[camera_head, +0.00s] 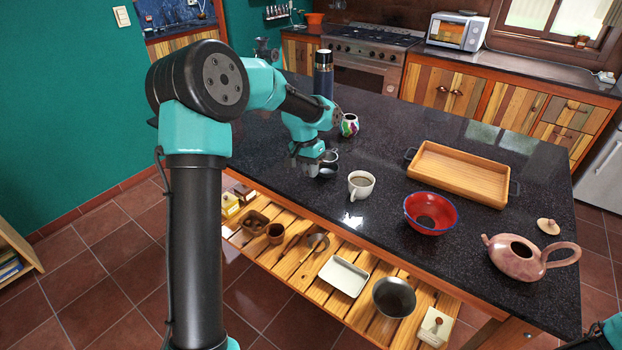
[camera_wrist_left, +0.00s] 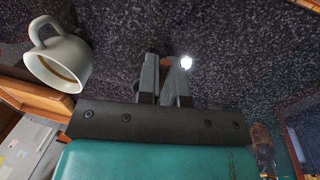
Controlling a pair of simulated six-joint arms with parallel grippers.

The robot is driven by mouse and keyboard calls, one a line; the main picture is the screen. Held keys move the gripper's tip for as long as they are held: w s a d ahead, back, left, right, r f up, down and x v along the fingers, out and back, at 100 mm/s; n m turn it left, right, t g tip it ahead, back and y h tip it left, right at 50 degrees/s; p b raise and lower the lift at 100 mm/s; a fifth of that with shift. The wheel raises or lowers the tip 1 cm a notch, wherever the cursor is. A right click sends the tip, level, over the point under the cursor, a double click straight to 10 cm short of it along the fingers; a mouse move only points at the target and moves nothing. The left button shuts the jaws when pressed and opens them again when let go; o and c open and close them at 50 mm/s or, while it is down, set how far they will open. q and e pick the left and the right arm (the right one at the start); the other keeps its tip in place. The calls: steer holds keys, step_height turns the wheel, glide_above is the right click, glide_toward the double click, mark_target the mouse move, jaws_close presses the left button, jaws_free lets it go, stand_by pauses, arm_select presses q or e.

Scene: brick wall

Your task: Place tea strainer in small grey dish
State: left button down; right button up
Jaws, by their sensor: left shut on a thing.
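My left gripper (camera_head: 307,167) is low over the dark counter, shut on what looks like the brown handle (camera_wrist_left: 166,67) of the tea strainer; the fingers hide most of it. The strainer's round metal head (camera_head: 330,156) shows just right of the fingers in the head view. A small grey dish (camera_head: 327,173) sits on the counter just in front of that head, close to the fingertips. I cannot tell whether strainer and dish touch. Only a teal piece of my right arm shows at the lower right; its gripper is out of view.
A white cup (camera_head: 360,186) stands close right of the dish, also in the left wrist view (camera_wrist_left: 60,58). A patterned cup (camera_head: 349,125) and dark flask (camera_head: 323,74) stand behind. A red bowl (camera_head: 431,213), wooden tray (camera_head: 461,173) and teapot (camera_head: 516,258) are farther right.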

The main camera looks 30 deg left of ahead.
mark_target(313, 188)
arm_select(q)
steer(key=shift+f, duration=1.8)
steer(key=shift+f, duration=0.1)
steer(key=c, duration=1.3)
jaws_free()
steer(key=shift+o, duration=0.2)
step_height(313, 188, up, 12)
steer(key=a, duration=0.2)
steer(key=shift+s+a, duration=0.1)
